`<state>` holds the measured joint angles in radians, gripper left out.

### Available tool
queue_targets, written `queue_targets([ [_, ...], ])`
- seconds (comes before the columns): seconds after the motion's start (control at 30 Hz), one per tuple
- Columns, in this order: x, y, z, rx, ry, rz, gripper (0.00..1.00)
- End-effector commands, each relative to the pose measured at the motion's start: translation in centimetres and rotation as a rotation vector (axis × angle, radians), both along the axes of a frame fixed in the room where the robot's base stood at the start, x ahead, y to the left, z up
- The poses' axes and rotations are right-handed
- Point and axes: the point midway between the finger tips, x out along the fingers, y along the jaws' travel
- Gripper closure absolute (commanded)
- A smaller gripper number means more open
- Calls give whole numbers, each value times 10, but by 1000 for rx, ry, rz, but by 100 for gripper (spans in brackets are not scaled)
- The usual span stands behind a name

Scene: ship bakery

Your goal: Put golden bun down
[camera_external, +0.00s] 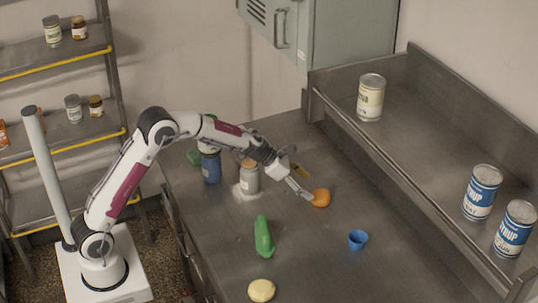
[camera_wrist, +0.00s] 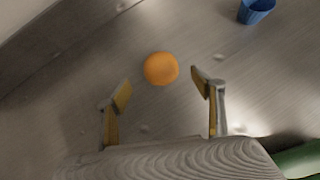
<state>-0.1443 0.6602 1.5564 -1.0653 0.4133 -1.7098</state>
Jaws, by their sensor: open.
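The golden bun (camera_external: 321,197) is a round orange-gold piece on the steel counter (camera_external: 330,260). It also shows in the wrist view (camera_wrist: 161,68), just beyond and between my fingertips. My gripper (camera_external: 306,184) reaches over the counter from the left, with its fingers close to the bun. In the wrist view my gripper (camera_wrist: 163,89) has its two fingers spread wide with nothing between the pads. The bun appears to rest on the counter, apart from both fingers.
A blue cup (camera_external: 358,239) stands right of the bun. A green bottle-like item (camera_external: 263,237) and a pale bun (camera_external: 261,290) lie nearer the front. A grey jar (camera_external: 249,178) and blue jar (camera_external: 211,165) stand under my arm. A raised shelf (camera_external: 420,150) with cans borders the right.

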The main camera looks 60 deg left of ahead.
Motion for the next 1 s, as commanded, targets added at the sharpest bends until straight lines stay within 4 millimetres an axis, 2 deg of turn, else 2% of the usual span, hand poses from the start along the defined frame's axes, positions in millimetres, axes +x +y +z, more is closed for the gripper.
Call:
queue_targets([
  [0.3, -23, 10, 25, 0, -1, 1, 33],
  [0.5, -32, 12, 34, -1, 0, -1, 33],
  [1.0, -34, 13, 36, -1, 0, -1, 33],
])
